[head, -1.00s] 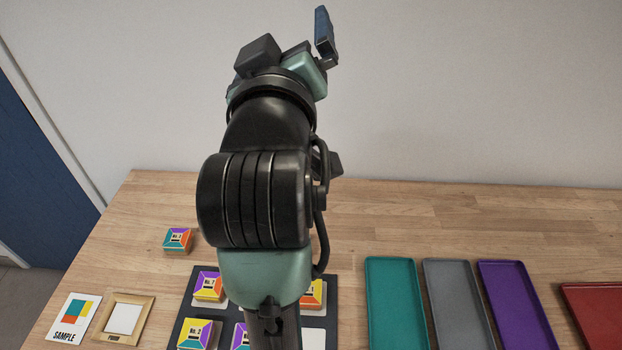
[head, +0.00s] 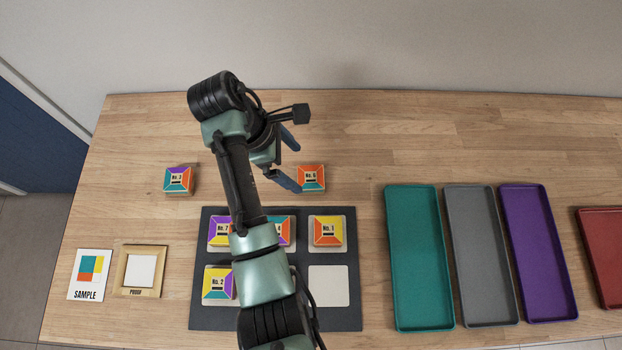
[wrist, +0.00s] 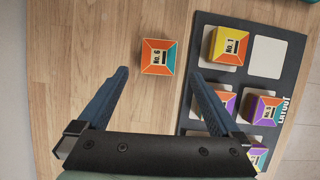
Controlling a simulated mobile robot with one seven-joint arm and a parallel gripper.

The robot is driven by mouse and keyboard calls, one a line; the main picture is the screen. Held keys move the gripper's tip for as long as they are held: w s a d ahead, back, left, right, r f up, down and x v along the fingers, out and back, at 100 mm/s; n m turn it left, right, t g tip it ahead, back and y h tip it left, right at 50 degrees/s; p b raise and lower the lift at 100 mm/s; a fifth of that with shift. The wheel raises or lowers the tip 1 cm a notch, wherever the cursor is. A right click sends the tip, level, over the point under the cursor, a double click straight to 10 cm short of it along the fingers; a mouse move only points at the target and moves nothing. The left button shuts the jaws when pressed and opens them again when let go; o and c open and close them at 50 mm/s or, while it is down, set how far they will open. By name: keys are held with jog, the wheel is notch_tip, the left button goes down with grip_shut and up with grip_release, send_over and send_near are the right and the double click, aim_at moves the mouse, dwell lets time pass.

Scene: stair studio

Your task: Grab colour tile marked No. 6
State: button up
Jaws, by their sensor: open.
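The tile marked No. 6 (head: 311,178) lies on the bare wood just behind the dark layout board, orange and teal on its top. It also shows in the wrist view (wrist: 158,57), ahead of the fingers and between their lines. My gripper (head: 289,161) is open and empty, to the left of the No. 6 tile in the head view. In the wrist view my gripper (wrist: 162,80) has its two blue fingers spread wide, with the tile apart from both.
The dark layout board (head: 350,312) holds several tiles, including No. 1 (head: 327,231), and has an empty white square. Tile No. 3 (head: 178,180) lies to the left. Teal (head: 420,260), grey (head: 480,255), purple (head: 538,255) and red trays stand at right. The back of the table is clear.

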aim_at(308, 177)
jog(key=x, duration=0.7)
jog(key=shift+w+d+f, duration=0.1)
jog(key=shift+f, duration=0.3)
jog(key=c, duration=1.4)
